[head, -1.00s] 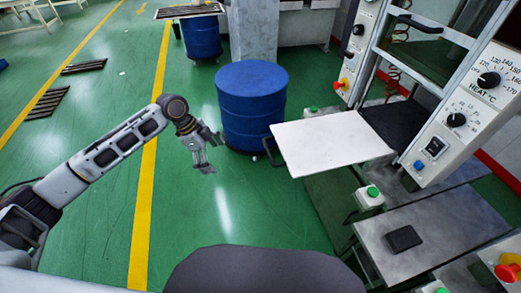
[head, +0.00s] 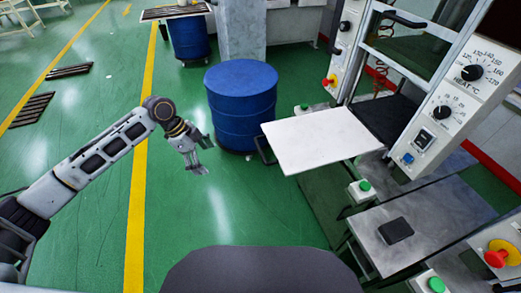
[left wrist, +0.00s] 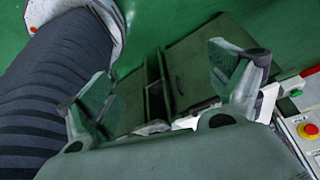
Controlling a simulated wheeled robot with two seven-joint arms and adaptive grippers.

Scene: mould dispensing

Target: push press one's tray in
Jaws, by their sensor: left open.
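The press's tray (head: 320,140) is a flat white plate. It sticks out to the left from the press (head: 400,105), with a dark handle (head: 265,151) on its left edge. My left gripper (head: 203,157) is open and empty. It hangs over the floor, left of the tray and handle, with a clear gap between them. Its two spread fingers also show in the left wrist view (left wrist: 166,82), with nothing between them. My right gripper is not in view.
A blue drum (head: 240,108) stands just behind and left of the tray. A metal table (head: 425,232) with a dark block (head: 396,230) stands in front of the press at right. A control panel (head: 460,95) is on the press. Green floor (head: 190,235) is clear around my left arm.

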